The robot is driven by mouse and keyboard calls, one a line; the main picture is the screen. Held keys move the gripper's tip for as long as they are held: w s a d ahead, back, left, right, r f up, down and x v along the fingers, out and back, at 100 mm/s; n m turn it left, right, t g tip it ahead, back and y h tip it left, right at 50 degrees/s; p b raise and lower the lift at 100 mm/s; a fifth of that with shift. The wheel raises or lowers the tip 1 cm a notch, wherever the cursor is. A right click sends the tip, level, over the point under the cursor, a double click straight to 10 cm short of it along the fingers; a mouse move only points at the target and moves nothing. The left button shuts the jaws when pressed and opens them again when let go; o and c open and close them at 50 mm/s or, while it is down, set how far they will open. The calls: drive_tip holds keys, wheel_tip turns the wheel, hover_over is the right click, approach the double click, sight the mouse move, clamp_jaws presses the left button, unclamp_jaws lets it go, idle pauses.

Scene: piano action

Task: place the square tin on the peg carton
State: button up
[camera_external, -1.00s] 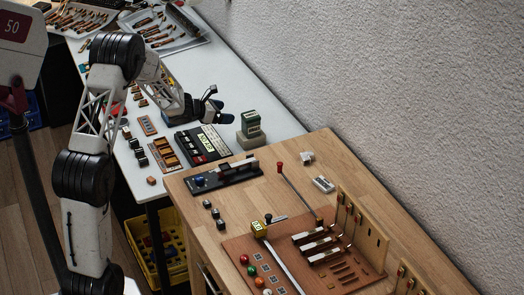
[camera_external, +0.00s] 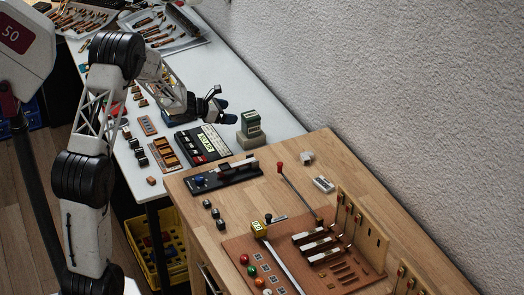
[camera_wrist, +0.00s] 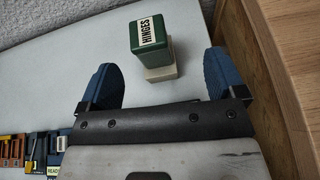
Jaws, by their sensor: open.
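A green tin with a white label reading HINGES (camera_wrist: 150,33) stands upright on a pale block-like box, which I take as the peg carton (camera_wrist: 161,73). In the external view the green tin (camera_external: 250,123) rests on top of the greyish carton (camera_external: 250,138), near the wooden bench. My gripper (camera_external: 219,98) is open just left of them. In the wrist view my gripper's two blue fingers (camera_wrist: 160,82) are wide apart, with the tin and carton between and ahead of them. Nothing is held. The carton's printing, if any, is hidden.
A dark labelled case (camera_external: 203,144) lies left of the carton. A black fixture (camera_external: 225,175) sits on the wooden bench (camera_external: 300,160). The textured wall (camera_external: 370,80) is on the right.

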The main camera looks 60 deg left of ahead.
drive_tip(key=d+r+m+g+h, duration=0.15)
drive_tip(key=d+r+m, duration=0.3)
drive_tip(key=d, duration=0.65)
drive_tip(key=d+r+m+g+h, duration=0.1)
drive_tip(key=d+r+m+h, duration=0.4)
drive_tip(key=d, duration=0.6)
drive_tip(key=s+d+r+m+g, duration=0.1)
drive_tip(key=s+d+r+m, duration=0.2)
drive_tip(key=d, duration=0.4)
drive_tip(key=s+d+r+m+g, duration=0.2)
drive_tip(key=d+r+m, duration=0.1)
drive_tip(key=d, duration=0.3)
drive_tip(key=s+d+r+m+g, duration=0.1)
drive_tip(key=s+d+r+m, duration=0.2)
drive_tip(key=d, duration=0.4)
drive_tip(key=s+d+r+m+g+y, duration=0.35)
drive_tip(key=s+d+m, duration=0.45)
drive_tip(key=s+d, duration=0.55)
drive_tip(key=s+d+f+m+y, duration=0.1)
drive_tip(key=s+d+m+y, duration=0.2)
drive_tip(key=s+m, duration=0.5)
drive_tip(key=s, duration=0.9)
drive_tip(key=shift+s+d+m+g, duration=0.2)
drive_tip(key=shift+d+m+g, duration=0.15)
drive_tip(key=shift+d+g, duration=0.05)
